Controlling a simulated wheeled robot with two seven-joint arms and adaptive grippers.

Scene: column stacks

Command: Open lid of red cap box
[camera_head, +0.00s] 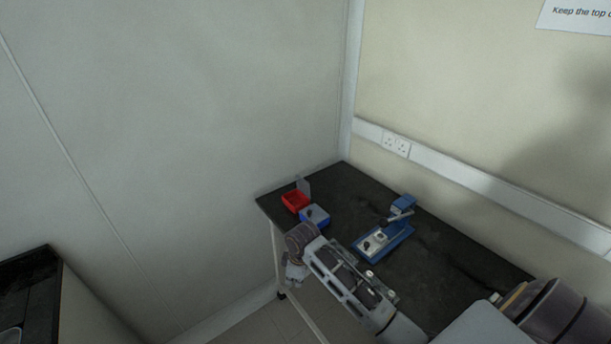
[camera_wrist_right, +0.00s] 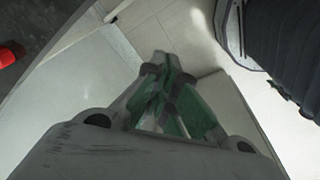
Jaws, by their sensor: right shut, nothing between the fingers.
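The red box (camera_head: 294,202) sits near the left corner of the dark table. Its grey lid (camera_head: 304,187) stands upright at the back edge, so the box looks open. In the right wrist view, a red part of the box (camera_wrist_right: 10,56) shows at the left edge. My right gripper (camera_head: 293,283) hangs off the table's left front edge, in front of and below the boxes, apart from the red box. In the right wrist view, its fingers (camera_wrist_right: 165,62) are together over the floor, with nothing between them. My left gripper is not in view.
A blue box (camera_head: 315,223) with a grey top stands beside the red one. A blue-based device (camera_head: 370,255) with a lever lies further right on the table (camera_head: 445,262). Walls close in behind the table. Another dark surface (camera_head: 38,300) is at the lower left.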

